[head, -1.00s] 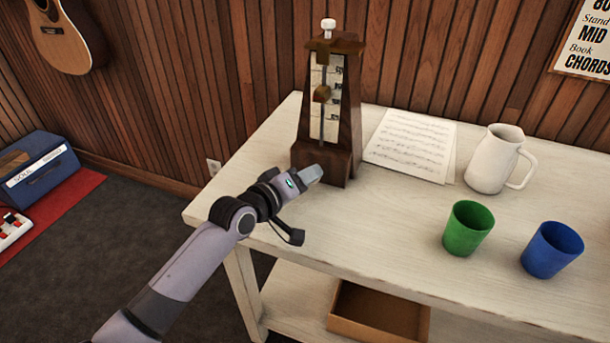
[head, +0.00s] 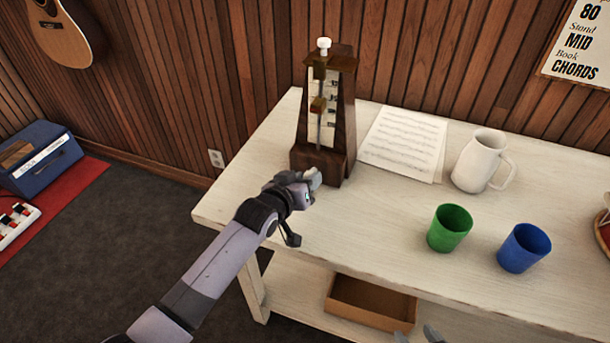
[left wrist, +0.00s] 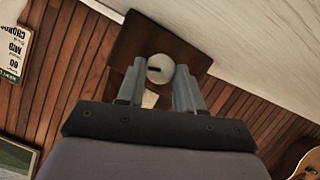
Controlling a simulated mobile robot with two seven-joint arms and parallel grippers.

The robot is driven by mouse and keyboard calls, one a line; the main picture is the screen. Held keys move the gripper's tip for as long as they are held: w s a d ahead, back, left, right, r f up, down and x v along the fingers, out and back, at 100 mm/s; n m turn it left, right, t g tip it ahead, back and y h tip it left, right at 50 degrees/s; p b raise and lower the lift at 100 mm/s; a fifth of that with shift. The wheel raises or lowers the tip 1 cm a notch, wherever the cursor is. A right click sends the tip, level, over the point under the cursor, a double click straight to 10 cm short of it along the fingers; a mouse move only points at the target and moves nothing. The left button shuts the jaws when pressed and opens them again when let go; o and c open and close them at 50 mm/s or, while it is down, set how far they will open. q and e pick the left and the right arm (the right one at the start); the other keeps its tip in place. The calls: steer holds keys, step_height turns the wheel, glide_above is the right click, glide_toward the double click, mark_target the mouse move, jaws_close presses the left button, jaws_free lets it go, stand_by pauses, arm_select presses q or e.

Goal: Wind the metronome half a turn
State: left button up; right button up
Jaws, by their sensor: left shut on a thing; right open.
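The metronome (head: 338,130) stands upright at the back left of the white table, dark brown with a pale scale, a pendulum and a white knob (head: 324,43) on top. My left gripper (head: 314,177) is at the front of its base. In the left wrist view, a round pale winding knob (left wrist: 160,68) with a dark slot sits on the brown base (left wrist: 128,45), between the fingers of my left gripper (left wrist: 159,72), which is shut on it. In the head view that knob is hidden by the gripper. My right gripper (head: 419,335) shows only its tips, apart and empty, at the bottom edge.
Sheet music (head: 403,143) lies right of the metronome. A white pitcher (head: 478,162), a green cup (head: 449,229) and a blue cup (head: 524,249) stand further right. A brown box (head: 370,302) sits on the lower shelf. The tabletop (head: 365,215) before the metronome is clear.

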arm_select(q)
steer(key=shift+f, duration=0.1)
stand_by(0.3)
steer(key=o, duration=1)
steer(key=shift+o, duration=0.2)
steer(key=shift+s, duration=0.1)
steer(key=shift+p+v, duration=0.4)
steer(key=shift+v, duration=3.15)
